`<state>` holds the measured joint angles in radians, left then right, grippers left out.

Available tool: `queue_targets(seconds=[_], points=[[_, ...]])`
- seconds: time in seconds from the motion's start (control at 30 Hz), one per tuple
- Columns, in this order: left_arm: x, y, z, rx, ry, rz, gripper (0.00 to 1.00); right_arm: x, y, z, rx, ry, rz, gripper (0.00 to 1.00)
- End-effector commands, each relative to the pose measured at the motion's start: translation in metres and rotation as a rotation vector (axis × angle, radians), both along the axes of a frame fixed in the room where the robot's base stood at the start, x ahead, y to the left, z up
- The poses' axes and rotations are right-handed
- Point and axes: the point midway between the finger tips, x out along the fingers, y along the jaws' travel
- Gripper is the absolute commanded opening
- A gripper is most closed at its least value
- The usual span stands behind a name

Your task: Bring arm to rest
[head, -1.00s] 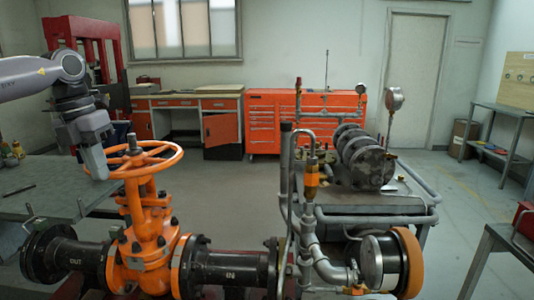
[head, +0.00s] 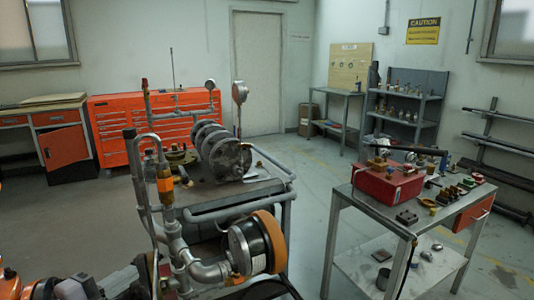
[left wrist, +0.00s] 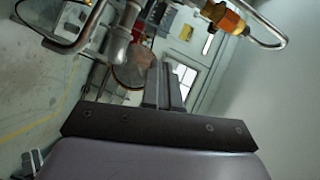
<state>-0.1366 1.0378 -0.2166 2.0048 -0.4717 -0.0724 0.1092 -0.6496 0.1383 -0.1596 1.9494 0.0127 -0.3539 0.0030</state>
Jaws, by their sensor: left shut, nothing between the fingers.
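My right gripper is in neither view.
A metal worktable (head: 340,205) with a red box (head: 388,184) and small parts stands at the right. Open floor (head: 300,190) lies between them.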

Motion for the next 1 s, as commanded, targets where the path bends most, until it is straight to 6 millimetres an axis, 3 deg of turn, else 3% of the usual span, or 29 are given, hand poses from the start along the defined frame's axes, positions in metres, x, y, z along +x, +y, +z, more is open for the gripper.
queue_targets(seconds=[0.27, 0.6, 0.8, 1.0], points=[[-0.038, -0.005, -0.060, -0.359, 0.265, 0.432, 0.00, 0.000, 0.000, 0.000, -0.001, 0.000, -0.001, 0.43], [-0.143, -0.032, -0.139, -0.636, 0.788, 0.865, 0.00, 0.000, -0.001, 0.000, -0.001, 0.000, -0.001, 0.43], [-0.196, -0.055, -0.156, -0.703, 1.031, 0.987, 0.00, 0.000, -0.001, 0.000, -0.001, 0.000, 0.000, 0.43], [-0.241, -0.078, -0.161, -0.744, 1.239, 1.062, 0.00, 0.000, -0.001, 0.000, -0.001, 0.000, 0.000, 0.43]])
